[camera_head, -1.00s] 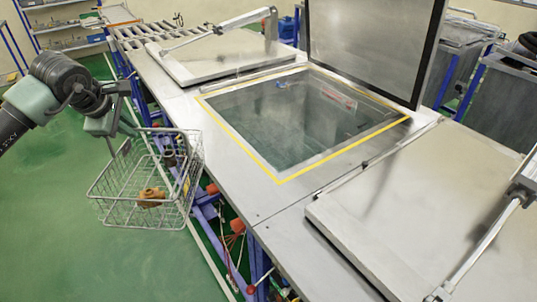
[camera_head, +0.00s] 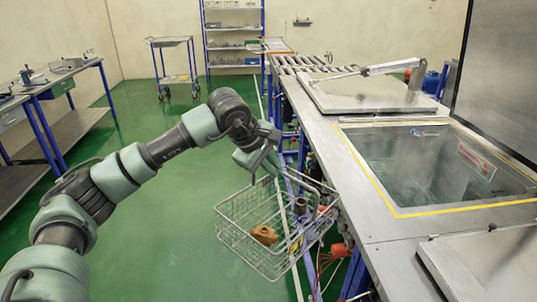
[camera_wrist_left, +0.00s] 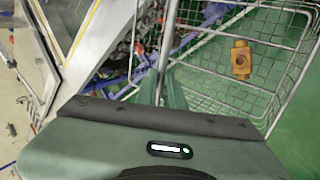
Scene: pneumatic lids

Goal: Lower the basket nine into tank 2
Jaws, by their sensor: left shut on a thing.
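The wire basket (camera_head: 262,258) hangs in the air from my left gripper (camera_head: 262,168), over the green floor just left of the tank bench. The gripper is shut on its upright handle. The basket looks roughly level and holds a brown fitting (camera_head: 264,235) and a darker part (camera_head: 300,207). In the left wrist view the basket (camera_wrist_left: 285,75) lies beyond my gripper (camera_wrist_left: 165,92), with the brown fitting (camera_wrist_left: 241,60) inside. The open tank (camera_head: 415,170), outlined in yellow, lies to the right, with liquid in it. No number is readable on it.
Blue frame legs and red fittings (camera_head: 338,250) are close beside the basket.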

